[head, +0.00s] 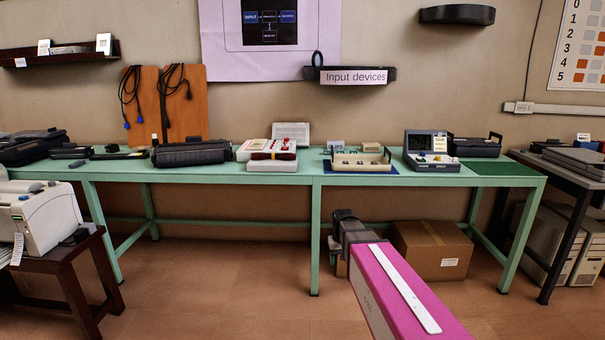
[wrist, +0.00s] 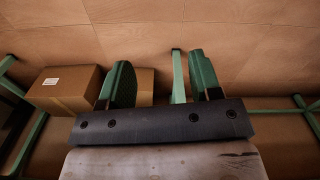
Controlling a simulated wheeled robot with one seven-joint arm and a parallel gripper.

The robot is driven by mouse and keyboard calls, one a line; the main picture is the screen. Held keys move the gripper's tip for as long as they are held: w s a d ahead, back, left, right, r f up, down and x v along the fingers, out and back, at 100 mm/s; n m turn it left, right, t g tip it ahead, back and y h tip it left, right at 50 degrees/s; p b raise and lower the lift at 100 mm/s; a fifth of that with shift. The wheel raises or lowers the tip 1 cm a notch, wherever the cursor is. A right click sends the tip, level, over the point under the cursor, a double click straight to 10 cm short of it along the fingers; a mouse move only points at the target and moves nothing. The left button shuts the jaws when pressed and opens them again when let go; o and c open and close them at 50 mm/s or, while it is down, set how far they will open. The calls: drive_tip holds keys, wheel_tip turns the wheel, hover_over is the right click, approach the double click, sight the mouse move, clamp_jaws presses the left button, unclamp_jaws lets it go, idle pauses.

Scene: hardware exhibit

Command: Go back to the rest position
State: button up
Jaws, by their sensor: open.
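My gripper (head: 345,235) is in front of the green table's front legs, below the tabletop, at the end of my pink arm. In the head view it is small and dark, and its fingers are hard to make out. In the wrist view my gripper (wrist: 162,82) has its two fingers spread apart with nothing between them.
The long green table (head: 215,172) carries several devices. A cardboard box (head: 430,250) stands under it, right of my gripper; the box also shows in the wrist view (wrist: 60,88). A printer (head: 38,215) sits on a brown stand at left. The floor (head: 225,275) at front left is clear.

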drive_tip(key=s+d+f, duration=0.2)
drive_tip(key=s, duration=0.5)
drive_tip(key=s+d+f+m, duration=0.1)
drive_tip(key=s+d+f, duration=0.1)
drive_tip(key=s, duration=0.6)
drive_tip(key=shift+d+f+m, duration=0.2)
drive_tip(key=shift+f+m, duration=0.05)
drive_tip(key=shift+m, duration=0.05)
drive_tip(key=shift+s, duration=0.1)
